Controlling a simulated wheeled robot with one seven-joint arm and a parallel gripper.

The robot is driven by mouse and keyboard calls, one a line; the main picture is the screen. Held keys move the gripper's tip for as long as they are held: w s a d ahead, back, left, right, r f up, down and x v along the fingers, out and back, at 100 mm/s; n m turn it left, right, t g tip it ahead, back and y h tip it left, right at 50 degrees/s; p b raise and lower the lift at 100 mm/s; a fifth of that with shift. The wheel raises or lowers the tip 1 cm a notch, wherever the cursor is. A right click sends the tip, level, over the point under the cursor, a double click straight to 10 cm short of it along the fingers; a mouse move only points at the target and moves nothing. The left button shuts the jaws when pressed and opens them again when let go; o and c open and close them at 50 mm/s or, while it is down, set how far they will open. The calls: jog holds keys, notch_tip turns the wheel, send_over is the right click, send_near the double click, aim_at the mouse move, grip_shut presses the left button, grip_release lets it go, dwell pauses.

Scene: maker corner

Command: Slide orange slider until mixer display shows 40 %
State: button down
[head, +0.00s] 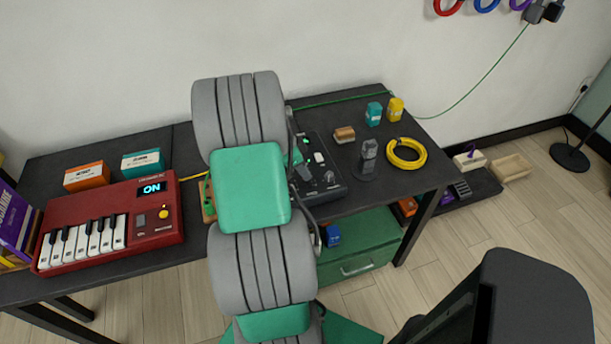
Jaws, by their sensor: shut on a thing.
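The dark mixer (333,190) lies on the black table behind my arm, which covers its left part. A white cap (319,157) and a round knob (329,177) show on its right side. My gripper (303,173) is only partly in view, low over the mixer at the right edge of my green and grey arm. It is shut at the orange slider's place. The orange slider itself is hidden by the gripper and arm. The mixer display is also hidden, so I cannot read its value.
A red keyboard (160,228) showing "ON" and two small boxes stand at the left. Right of the mixer are a dark handheld device on a stand (368,158), a yellow cable coil (420,146), a brown block (344,134), and teal (374,114) and yellow (395,109) containers.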

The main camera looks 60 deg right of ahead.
jog(key=c, duration=1.4)
grip_release()
jog(key=shift+o, duration=0.2)
jog(key=shift+r, duration=0.1)
jog(key=v, duration=0.7)
jog(key=shift+r, duration=0.3)
jog(key=shift+w+a, duration=0.15)
